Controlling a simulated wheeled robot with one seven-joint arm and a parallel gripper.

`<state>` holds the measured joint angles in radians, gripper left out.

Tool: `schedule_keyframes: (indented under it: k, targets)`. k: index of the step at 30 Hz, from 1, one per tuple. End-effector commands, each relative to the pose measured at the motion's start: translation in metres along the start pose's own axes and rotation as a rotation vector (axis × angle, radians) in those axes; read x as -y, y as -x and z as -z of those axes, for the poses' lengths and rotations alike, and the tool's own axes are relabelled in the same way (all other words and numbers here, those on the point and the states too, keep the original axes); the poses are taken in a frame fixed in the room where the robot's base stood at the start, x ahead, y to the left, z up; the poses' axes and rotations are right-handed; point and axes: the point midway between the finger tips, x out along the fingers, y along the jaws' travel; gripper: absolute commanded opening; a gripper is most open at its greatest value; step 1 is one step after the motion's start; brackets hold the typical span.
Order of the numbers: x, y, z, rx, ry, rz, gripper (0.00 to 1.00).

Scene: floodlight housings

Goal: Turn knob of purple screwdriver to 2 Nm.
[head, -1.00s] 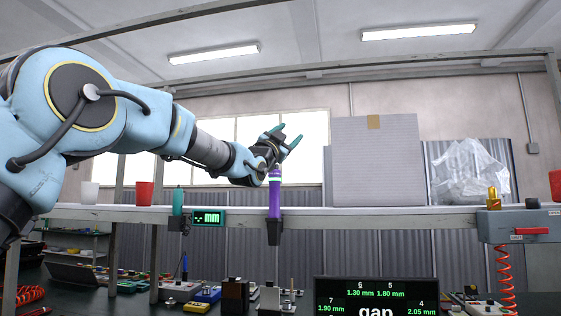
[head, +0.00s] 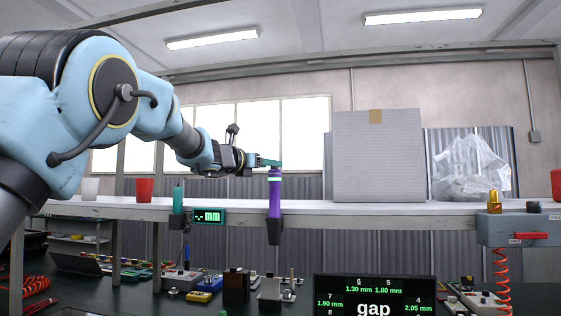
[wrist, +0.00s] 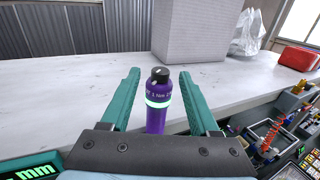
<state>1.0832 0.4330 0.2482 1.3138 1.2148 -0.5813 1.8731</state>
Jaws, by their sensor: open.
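The purple screwdriver (head: 274,197) stands upright in a dark holder (head: 274,232) on the front edge of the shelf. It has a glowing pale green ring near its top. In the wrist view the purple screwdriver (wrist: 157,105) shows a black knob (wrist: 160,73) with a light mark and a printed Nm scale below it; the set value is too small to read. My gripper (head: 270,162) is level beside the screwdriver's top. In the wrist view my gripper (wrist: 158,78) is open, with one teal finger on each side of the knob, apart from it.
A grey box (head: 378,155) and a clear plastic bag (head: 470,168) stand on the shelf to the right. A teal tool (head: 178,200), a mm display (head: 208,217) and a red cup (head: 144,190) are to the left. A gap screen (head: 374,295) is below.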

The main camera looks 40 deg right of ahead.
Motion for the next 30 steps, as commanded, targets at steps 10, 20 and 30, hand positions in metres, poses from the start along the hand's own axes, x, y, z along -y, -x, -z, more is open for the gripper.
schedule_keyframes:
  k: [10,20,30]
  targets:
    - [0.001,-0.057,-0.004,0.000,0.002,0.002,0.62]
    - [0.001,-0.069,-0.001,0.001,0.003,0.002,0.62]
    - [0.001,-0.068,0.000,0.001,0.003,0.002,0.40]
